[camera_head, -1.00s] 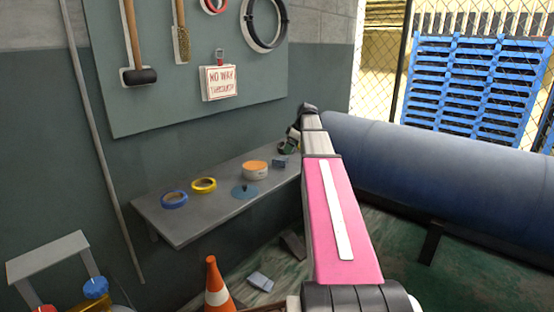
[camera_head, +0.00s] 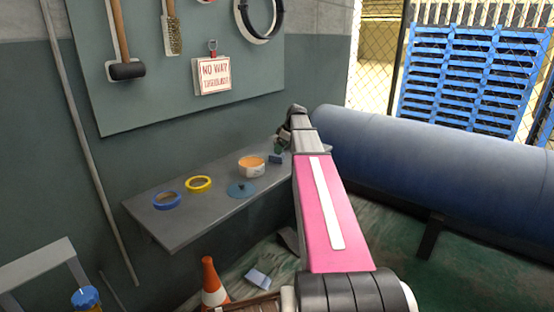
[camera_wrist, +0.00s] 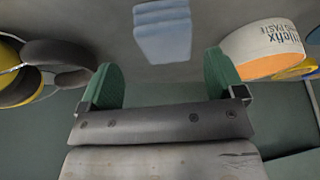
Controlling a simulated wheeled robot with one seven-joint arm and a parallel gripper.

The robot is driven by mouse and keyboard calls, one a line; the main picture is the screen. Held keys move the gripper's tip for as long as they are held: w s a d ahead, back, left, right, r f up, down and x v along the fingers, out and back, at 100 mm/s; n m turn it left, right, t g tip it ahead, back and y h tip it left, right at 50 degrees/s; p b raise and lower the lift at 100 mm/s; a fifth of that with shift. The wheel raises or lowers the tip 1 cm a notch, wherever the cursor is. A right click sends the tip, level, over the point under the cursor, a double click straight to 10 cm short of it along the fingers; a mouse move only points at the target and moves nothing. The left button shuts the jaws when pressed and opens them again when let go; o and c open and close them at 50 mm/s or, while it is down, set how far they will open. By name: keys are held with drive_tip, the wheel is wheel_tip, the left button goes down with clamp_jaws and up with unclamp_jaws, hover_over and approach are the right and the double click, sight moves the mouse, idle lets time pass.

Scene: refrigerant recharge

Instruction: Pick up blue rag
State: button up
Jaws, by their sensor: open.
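The blue rag (camera_wrist: 162,30) is a folded, light blue stack lying on the grey shelf. In the wrist view it is at the top middle, just beyond and between my fingertips, apart from them. In the head view the rag (camera_head: 275,158) is a small blue block near the shelf's far end. My gripper (camera_wrist: 162,80) is open, with two green finger pads spread wide and nothing between them. In the head view my gripper (camera_head: 281,145) is small and partly hidden behind my arm.
A white tub with an orange top (camera_head: 251,167) stands close beside the rag. Black and yellow earmuffs (camera_wrist: 45,72) lie on its other side. Yellow tape (camera_head: 199,184), blue tape (camera_head: 167,200) and a flat blue disc (camera_head: 241,189) lie along the shelf (camera_head: 185,232).

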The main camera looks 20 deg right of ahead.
drive_tip(key=x, duration=0.5)
drive_tip(key=shift+s+a, duration=0.2)
drive_tip(key=shift+a, duration=0.1)
drive_tip(key=c, duration=1)
drive_tip(key=shift+r, duration=0.85)
wheel_tip(320, 180, up, 2)
drive_tip(key=shift+r, duration=0.15)
drive_tip(key=shift+s+a+r, duration=1)
drive_tip(key=shift+a+r, duration=0.15)
drive_tip(key=shift+a, duration=0.55)
drive_tip(key=shift+s+a+r, duration=0.95)
drive_tip(key=shift+a+r, duration=0.25)
drive_tip(key=shift+a, duration=0.45)
drive_tip(key=shift+s+a+r, duration=1)
drive_tip(key=shift+a+r, duration=0.15)
drive_tip(key=shift+a, duration=0.55)
